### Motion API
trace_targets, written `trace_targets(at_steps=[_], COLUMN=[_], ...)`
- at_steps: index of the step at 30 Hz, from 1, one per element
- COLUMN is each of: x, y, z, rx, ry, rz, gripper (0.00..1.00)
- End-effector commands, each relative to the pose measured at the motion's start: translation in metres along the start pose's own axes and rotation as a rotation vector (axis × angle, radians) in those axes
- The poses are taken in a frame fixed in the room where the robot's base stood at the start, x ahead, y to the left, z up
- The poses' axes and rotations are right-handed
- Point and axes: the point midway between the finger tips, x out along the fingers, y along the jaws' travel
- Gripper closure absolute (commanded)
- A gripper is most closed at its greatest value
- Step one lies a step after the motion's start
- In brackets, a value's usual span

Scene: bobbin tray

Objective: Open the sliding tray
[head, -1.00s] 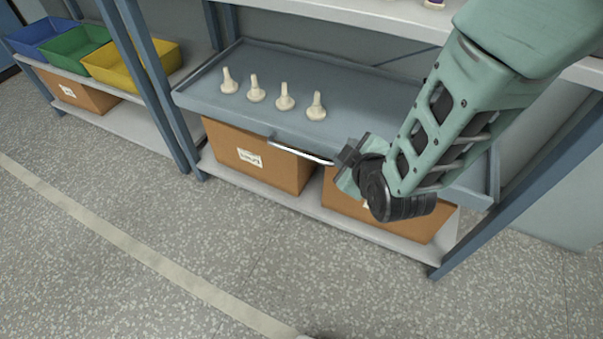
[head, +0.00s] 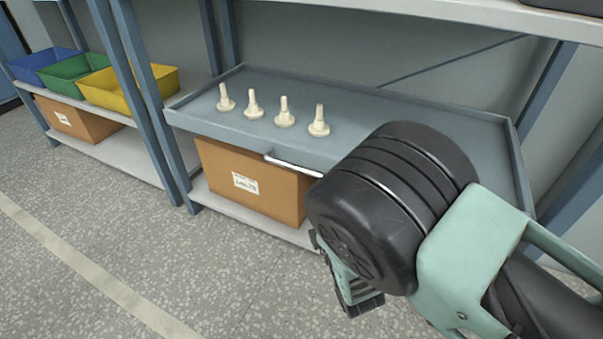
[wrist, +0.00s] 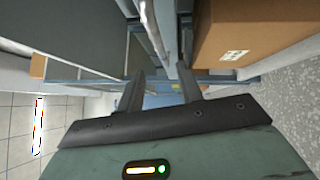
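The sliding tray (head: 430,108) is a shallow blue-grey tray on the rack, with several cream bobbins (head: 284,113) standing upright along its left part. A silver bar handle (head: 292,163) is on its front face; its right end lies close to my wrist in the picture. My gripper (head: 350,290) is low in front of the rack, below and apart from the handle, partly hidden behind my black wrist joint. In the wrist view my two dark fingers (wrist: 161,72) are spread with nothing between them. A pale metal bar, seemingly the handle (wrist: 150,22), shows beyond them.
A cardboard box (head: 250,183) stands on the shelf under the tray; it also shows in the wrist view (wrist: 240,30). Blue (head: 45,60), green and yellow (head: 130,88) bins sit on the neighbouring rack. Blue posts (head: 150,90) frame the racks. The speckled floor in front is clear.

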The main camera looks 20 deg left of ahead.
Motion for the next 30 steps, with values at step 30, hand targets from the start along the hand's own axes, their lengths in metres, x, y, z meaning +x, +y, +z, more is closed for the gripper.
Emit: trace_targets(at_steps=[30], x=[0.107], y=[-0.001], z=[0.001], rx=[0.001], ry=[-0.001], rz=[-0.002], gripper=[0.75])
